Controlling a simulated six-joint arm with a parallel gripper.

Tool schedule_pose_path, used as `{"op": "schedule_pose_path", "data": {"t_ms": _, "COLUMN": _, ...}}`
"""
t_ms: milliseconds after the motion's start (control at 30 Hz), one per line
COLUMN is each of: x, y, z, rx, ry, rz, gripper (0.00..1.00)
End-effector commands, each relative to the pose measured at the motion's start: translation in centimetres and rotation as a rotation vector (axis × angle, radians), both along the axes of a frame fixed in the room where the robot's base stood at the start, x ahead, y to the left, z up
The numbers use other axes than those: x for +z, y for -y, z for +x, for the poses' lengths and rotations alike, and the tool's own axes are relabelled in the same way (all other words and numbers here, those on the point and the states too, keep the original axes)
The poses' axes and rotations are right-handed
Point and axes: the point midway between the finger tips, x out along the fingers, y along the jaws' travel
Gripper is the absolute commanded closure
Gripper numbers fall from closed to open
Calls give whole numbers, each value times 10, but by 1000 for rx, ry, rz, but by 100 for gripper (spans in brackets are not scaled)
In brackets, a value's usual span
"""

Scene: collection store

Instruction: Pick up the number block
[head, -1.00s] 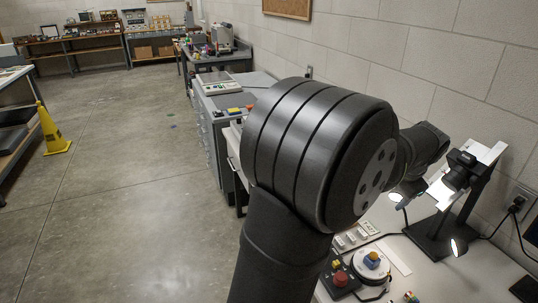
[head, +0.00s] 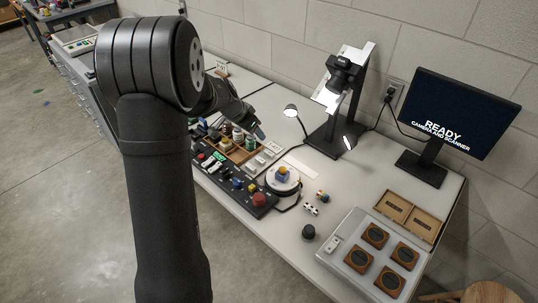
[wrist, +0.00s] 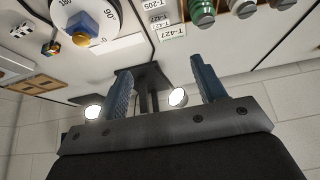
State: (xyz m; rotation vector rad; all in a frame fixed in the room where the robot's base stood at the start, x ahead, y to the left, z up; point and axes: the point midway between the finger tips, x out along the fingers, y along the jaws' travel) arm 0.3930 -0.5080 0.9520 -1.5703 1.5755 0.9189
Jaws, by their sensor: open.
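Several small white pieces with printed numbers lie near the turntable. A number block reading T-427 (wrist: 172,32) shows in the wrist view, with another marked T-205 beside it. In the head view these white pieces (head: 262,160) are too small to read, and I cannot tell which one the task names. My gripper (wrist: 161,66) is open, with nothing between its two fingers; the numbered pieces lie apart from it, toward the top of the wrist view. In the head view my gripper (head: 256,130) is above the table behind my arm, partly hidden.
A round white turntable (head: 283,181) bears a blue and yellow object. A black control box (head: 240,190) with a red button, a wooden tray (head: 240,150) of bottles, a camera stand (head: 335,125), a monitor (head: 448,112) and a grey scanner (head: 375,255) crowd the table. A colourful cube (head: 322,197) lies nearby.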

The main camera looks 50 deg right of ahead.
Motion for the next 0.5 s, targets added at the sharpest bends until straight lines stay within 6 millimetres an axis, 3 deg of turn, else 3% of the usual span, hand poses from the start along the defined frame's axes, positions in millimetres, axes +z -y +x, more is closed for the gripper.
{"op": "schedule_pose_path", "data": {"t_ms": 167, "x": -15, "y": 5, "z": 4, "rx": 5, "ry": -4, "rz": -11, "gripper": 36}}
{"op": "schedule_pose_path", "data": {"t_ms": 500, "x": -71, "y": 36, "z": 3, "rx": 4, "ry": -3, "rz": -9, "gripper": 36}}
